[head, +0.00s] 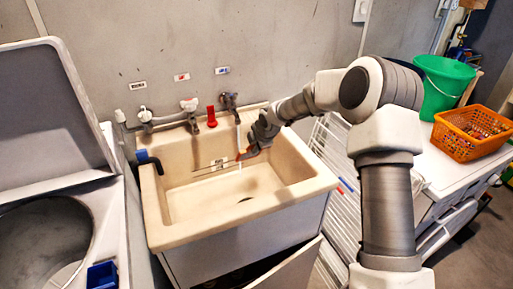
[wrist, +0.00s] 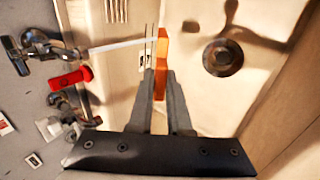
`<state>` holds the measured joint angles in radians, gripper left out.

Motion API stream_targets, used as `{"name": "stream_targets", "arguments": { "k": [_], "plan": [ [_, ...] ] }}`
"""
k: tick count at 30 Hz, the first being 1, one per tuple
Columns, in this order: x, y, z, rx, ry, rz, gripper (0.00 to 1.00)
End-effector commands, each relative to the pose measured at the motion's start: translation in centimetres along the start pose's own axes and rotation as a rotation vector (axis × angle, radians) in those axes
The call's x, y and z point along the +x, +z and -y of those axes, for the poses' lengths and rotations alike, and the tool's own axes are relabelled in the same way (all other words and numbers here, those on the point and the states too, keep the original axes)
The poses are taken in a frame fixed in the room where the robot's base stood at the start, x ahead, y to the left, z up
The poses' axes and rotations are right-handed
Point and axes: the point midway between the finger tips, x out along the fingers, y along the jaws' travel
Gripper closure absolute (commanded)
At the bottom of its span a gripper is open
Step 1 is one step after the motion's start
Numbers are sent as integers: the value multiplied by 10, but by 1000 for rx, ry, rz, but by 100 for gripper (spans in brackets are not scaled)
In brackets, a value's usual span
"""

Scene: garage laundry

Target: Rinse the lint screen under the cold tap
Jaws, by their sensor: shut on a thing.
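My gripper (head: 255,148) is over the right part of the sink basin, shut on a thin orange piece, which I take to be the lint screen (wrist: 161,62). The wrist view shows it nearly edge-on between the fingers (wrist: 162,88), so its face is hidden. The right tap (head: 229,101), under a blue-marked label (head: 222,70), is running. Its thin white stream (wrist: 118,44) meets or passes very close to the orange piece. In the head view, the lint screen (head: 247,154) shows as a small orange strip, with white water below it.
The beige sink (head: 161,222) has a drain (head: 245,199). A red-marked tap (head: 188,104), a red fitting (head: 211,117) and a left tap (head: 146,115) line its back. A blue-ended black hose (head: 148,158) hangs at left. A white rack (head: 335,165) stands at right.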

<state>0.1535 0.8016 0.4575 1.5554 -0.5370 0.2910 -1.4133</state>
Motion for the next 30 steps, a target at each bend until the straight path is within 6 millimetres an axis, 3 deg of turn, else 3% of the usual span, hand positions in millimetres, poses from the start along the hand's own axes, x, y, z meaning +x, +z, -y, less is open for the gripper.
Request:
{"name": "stream_targets", "arguments": {
  "k": [4, 30],
  "plan": [
    [18, -1, 1, -1, 0, -1, 100],
    [76, -1, -62, -1, 1, -2, 100]
  ]
}}
